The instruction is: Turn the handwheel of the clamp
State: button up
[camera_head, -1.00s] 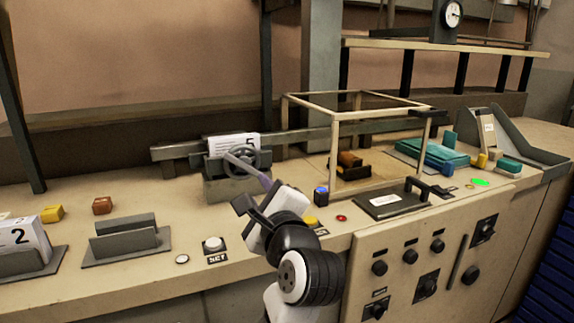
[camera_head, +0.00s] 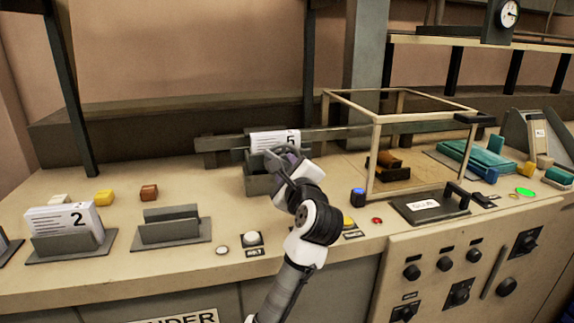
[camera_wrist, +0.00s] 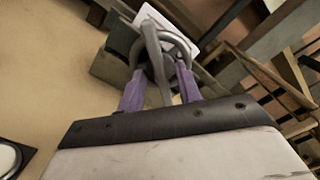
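The clamp (camera_head: 258,183) is a grey block on the bench, with numbered papers (camera_head: 274,140) marked 5 standing in it. Its grey handwheel is mostly covered by my gripper (camera_head: 285,162) in the head view. In the wrist view the handwheel (camera_wrist: 186,47) is straight ahead, with a grey bar (camera_wrist: 154,60) sticking out from it towards me. My gripper (camera_wrist: 161,72) has its two purple fingers apart, one each side of the bar, with visible gaps. The fingertips reach the handwheel; contact cannot be told.
A glass-frame box (camera_head: 374,150) and a black-handled plate (camera_head: 432,206) stand to the right. An empty grey holder (camera_head: 170,231) and papers marked 2 (camera_head: 62,220) are on the left. A rail (camera_head: 215,150) runs behind the clamp.

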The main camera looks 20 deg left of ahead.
jog(key=shift+w+a, duration=0.1)
jog(key=shift+w, duration=0.05)
jog(key=shift+c, duration=0.2)
grip_shut()
